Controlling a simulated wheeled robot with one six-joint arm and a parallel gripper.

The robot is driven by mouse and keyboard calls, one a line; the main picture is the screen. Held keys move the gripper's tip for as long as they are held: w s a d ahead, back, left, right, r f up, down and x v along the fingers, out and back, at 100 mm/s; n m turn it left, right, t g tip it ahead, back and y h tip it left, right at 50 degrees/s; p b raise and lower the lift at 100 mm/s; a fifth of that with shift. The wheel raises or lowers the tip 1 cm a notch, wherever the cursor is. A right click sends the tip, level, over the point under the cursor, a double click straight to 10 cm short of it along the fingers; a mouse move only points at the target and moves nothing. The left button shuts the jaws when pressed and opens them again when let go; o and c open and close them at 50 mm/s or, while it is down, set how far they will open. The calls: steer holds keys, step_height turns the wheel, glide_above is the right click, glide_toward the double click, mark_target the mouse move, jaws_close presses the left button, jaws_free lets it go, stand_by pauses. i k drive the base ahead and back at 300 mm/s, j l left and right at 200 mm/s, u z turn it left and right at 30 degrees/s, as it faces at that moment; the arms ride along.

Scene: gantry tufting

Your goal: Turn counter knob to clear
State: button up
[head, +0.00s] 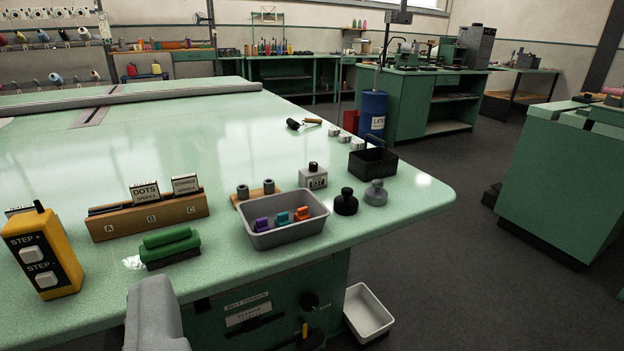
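A small pale counter box (313,179) stands on the green table behind the grey tray. Its front bears small dark digits that look like 037, too small to be sure. A dark knob (313,167) sits on top of the box; its turn position cannot be made out. A grey rounded part of my own arm shows at the bottom left, well apart from the counter. No gripper fingers show, and nothing touches the knob.
A grey tray (272,239) with purple, teal and orange pieces stands in front of the counter. Two round-topped weights, black (346,203) and grey (376,194), stand to its right. A wooden card holder (150,216), green brush (170,248) and yellow pendant (42,256) stand left.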

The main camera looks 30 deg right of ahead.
mark_target(313, 166)
steer(key=i+l, duration=0.65)
steer(key=i+l+z, duration=0.05)
steer(key=i, duration=0.05)
